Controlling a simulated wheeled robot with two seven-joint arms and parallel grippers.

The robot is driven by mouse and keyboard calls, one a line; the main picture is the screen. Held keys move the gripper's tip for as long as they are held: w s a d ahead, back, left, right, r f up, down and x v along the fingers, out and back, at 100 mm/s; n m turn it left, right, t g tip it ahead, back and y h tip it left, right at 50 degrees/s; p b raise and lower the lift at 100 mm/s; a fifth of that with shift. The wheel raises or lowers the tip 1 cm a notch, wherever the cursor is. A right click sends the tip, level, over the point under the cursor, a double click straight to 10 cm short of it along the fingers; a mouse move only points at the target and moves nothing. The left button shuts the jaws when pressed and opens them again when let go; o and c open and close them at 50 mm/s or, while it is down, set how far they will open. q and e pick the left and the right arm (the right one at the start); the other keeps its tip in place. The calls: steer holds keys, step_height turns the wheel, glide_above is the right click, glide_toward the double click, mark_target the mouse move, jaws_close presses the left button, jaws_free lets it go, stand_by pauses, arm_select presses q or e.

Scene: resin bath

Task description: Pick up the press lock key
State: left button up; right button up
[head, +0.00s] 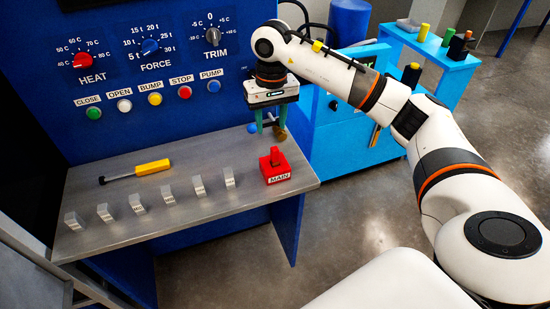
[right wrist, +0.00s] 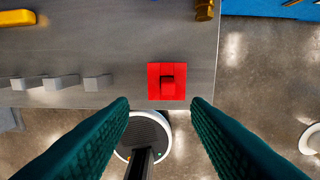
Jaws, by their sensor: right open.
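My right gripper (head: 271,127) is open and empty above the back right part of the grey shelf (head: 210,150), with its green fingers pointing down. A small brass-brown piece (head: 281,134) is partly behind the right finger; it also shows at the top edge of the right wrist view (right wrist: 204,11), cut off by the frame. A small blue piece (head: 252,128) shows beside the left finger. I cannot tell whether either one is the press lock key. My left gripper is not in view.
A red MAIN switch (head: 275,167) stands on the shelf's right end, below the gripper in the picture. A yellow-handled tool (head: 152,168) and several grey tags (head: 138,204) are to the left. Behind is the blue control panel (head: 130,95); a blue bench (head: 350,130) stands at right.

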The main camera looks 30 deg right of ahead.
mark_target(275, 148)
steer(key=shift+s+d+f, duration=0.1)
steer(key=shift+d+f, duration=0.15)
steer(key=shift+d, duration=0.05)
step_height(275, 148, down, 6)
steer(key=shift+r+p, duration=0.1)
steer(key=shift+p, duration=0.55)
step_height(275, 148, down, 4)
steer(key=shift+s+d+f+p, duration=0.1)
steer(key=shift+p, duration=0.65)
steer(key=shift+f, duration=0.65)
jaws_close()
